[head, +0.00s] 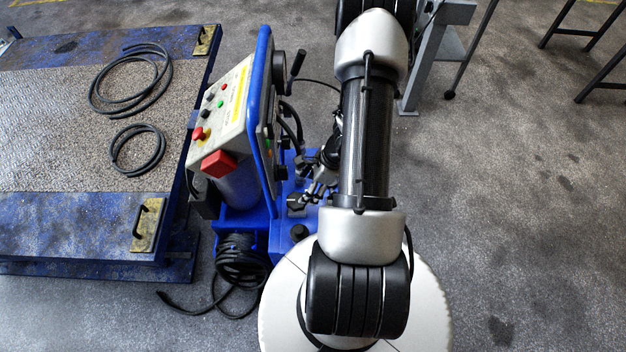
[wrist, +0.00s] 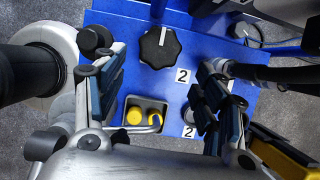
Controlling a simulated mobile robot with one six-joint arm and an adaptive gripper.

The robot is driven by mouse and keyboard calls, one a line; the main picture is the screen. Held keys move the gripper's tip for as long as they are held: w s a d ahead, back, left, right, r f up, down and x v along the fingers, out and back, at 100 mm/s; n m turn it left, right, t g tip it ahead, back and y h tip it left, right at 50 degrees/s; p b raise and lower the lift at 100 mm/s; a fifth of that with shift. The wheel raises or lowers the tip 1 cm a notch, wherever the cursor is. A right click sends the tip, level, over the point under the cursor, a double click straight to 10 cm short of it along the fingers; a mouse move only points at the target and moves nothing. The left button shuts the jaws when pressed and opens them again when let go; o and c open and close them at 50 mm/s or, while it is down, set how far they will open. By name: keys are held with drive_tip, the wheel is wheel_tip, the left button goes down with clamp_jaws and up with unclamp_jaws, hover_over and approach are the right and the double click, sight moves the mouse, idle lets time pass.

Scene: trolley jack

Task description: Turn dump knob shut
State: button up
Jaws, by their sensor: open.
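A black lobed knob (wrist: 160,47) with a white pointer line sits on the blue deck in the wrist view, its line pointing nearly straight up in the picture. No lettering naming it as the dump knob is readable. My gripper (wrist: 163,62) is open; its two fingers stand to the left and right, with the knob between and slightly beyond them. I see no contact with the knob. In the head view, part of my gripper (head: 322,180) shows low over the blue deck, mostly hidden behind my arm. A dark knob (head: 297,201) shows beside it there.

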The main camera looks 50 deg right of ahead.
drive_tip(key=shift+v, duration=1.85)
drive_tip(key=shift+s+a+f, duration=0.1)
